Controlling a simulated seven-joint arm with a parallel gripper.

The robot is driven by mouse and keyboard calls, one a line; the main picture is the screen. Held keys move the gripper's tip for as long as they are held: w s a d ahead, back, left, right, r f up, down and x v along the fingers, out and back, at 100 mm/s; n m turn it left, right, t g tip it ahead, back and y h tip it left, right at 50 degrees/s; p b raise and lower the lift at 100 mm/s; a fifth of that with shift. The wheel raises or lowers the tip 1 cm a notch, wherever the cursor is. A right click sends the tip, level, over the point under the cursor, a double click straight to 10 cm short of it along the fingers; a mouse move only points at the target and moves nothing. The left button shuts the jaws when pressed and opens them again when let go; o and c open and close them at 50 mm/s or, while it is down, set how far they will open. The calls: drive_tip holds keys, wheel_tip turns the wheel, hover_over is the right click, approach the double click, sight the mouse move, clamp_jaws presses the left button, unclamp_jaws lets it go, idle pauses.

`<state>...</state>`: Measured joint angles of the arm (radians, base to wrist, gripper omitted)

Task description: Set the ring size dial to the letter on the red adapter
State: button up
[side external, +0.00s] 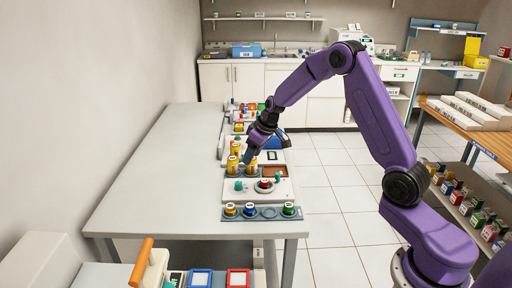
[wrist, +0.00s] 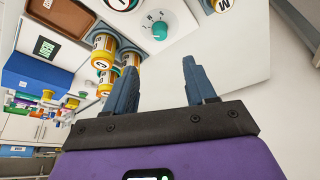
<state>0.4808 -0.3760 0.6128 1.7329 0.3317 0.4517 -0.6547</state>
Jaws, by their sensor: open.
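A white panel (side external: 254,196) lies on the table in the side view and carries a teal knob (side external: 238,185) at its left. A red adapter (side external: 264,184) sits on a round grey base on the same panel. In the wrist view the teal dial knob (wrist: 162,27) has small letters printed beside it. The red-rimmed adapter (wrist: 121,3) is cut by the top edge, and its letter is not readable. My gripper (side external: 249,157) is open and empty above the table, behind the panel in the side view. Its fingers (wrist: 158,72) point toward the panel, apart from the knob.
Yellow jars (side external: 235,147) stand close beside my gripper; they also show in the wrist view (wrist: 104,46). A brown tray (side external: 275,171) lies behind the panel. The table's left side (side external: 150,180) is clear.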

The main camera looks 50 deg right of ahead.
drive_tip(key=shift+v, duration=1.55)
drive_tip(key=s+a+r+n+g+y, duration=0.15)
drive_tip(key=s+a+r+n, duration=0.25)
drive_tip(key=s+a, duration=1.25)
drive_tip(key=s+d+n+g+h, duration=0.1)
drive_tip(key=s+n, duration=0.1)
drive_tip(key=s, duration=1)
drive_tip(key=s+d+r+n+g+h, duration=0.1)
drive_tip(key=s+n, duration=0.2)
drive_tip(key=s, duration=1)
drive_tip(key=shift+d, duration=0.3)
